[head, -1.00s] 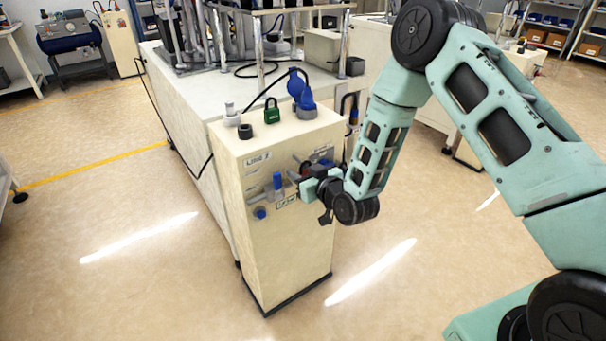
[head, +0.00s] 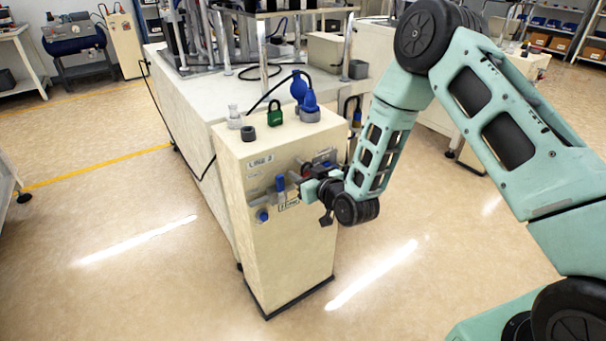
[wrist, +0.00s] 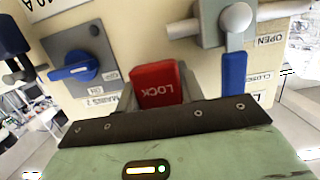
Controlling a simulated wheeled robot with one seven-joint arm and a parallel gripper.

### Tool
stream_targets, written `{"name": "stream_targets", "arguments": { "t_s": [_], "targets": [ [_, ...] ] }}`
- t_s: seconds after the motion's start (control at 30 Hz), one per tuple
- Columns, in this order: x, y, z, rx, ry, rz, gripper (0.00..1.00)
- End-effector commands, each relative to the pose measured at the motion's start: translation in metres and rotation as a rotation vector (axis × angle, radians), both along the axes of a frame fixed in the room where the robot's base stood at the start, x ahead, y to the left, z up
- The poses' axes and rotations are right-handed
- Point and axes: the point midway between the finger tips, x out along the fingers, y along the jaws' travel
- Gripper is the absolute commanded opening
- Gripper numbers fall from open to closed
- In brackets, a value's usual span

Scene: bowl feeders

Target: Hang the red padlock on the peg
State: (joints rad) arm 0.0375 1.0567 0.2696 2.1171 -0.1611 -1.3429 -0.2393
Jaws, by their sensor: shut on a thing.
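The red padlock (wrist: 158,86) sits between the fingers of my gripper (wrist: 160,98) in the wrist view, its LOCK lettering upside down. The gripper is shut on it. The padlock's shackle is hidden. In the head view my gripper (head: 312,184) is close to the front panel of the cream cabinet (head: 285,250), near its upper right. The padlock is too small and covered there to make out well. I cannot pick out the peg for certain in either view.
A blue-handled rotary switch (wrist: 75,71) and a valve with a blue lever (wrist: 234,75) flank the padlock on the panel. A green padlock (head: 274,115), a dark ring (head: 247,133) and blue plugs (head: 308,105) are on the cabinet top. Open floor lies in front.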

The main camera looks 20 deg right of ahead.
Motion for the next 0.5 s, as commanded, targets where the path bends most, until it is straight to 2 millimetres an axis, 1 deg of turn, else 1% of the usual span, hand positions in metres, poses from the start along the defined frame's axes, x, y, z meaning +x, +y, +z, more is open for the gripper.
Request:
{"name": "stream_targets", "arguments": {
  "t_s": [0.5],
  "targets": [
    [-0.012, -0.004, 0.002, 0.0, 0.001, 0.0, 0.1]
  ]
}}
